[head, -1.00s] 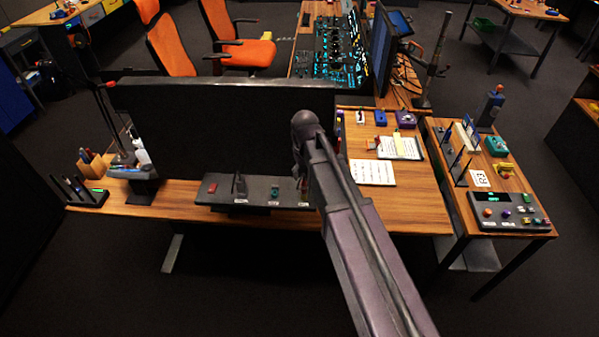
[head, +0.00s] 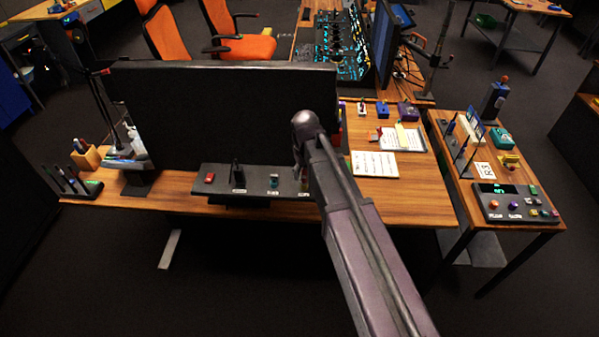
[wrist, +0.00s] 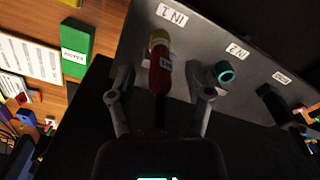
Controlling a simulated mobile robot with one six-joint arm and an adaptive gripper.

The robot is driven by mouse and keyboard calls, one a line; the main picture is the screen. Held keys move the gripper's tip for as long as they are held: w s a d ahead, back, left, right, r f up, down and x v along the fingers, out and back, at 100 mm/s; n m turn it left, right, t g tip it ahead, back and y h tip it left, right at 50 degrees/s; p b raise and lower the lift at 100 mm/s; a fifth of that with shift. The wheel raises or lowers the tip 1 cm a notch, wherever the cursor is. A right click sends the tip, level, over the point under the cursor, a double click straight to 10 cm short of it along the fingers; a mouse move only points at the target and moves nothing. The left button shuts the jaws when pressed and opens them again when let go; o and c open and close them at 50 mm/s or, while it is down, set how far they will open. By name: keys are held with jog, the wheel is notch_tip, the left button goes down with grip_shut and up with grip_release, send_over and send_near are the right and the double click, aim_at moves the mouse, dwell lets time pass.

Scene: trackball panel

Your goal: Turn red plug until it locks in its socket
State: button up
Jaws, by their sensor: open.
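The red plug (wrist: 160,75) shows in the wrist view with a white label on its side. Its far end meets a yellow part (wrist: 159,38) at the panel mark IN 1. My gripper (wrist: 164,88) is open, with one finger on each side of the plug and a gap to each. I cannot tell whether the plug is fully seated. The grey socket panel (head: 222,188) stands at the desk's front edge in the head view.
A teal ring socket (wrist: 225,72) sits beside the right finger at IN 2, with a black plug (wrist: 273,103) farther right. A green labelled block (wrist: 77,48) lies left of the panel. A large dark monitor (head: 220,115) stands behind the panel.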

grip_shut()
dwell(0.3)
jog(key=shift+m, duration=0.3)
jog(key=m, duration=0.7)
jog(key=shift+m, duration=1.9)
jog(key=shift+m, duration=0.4)
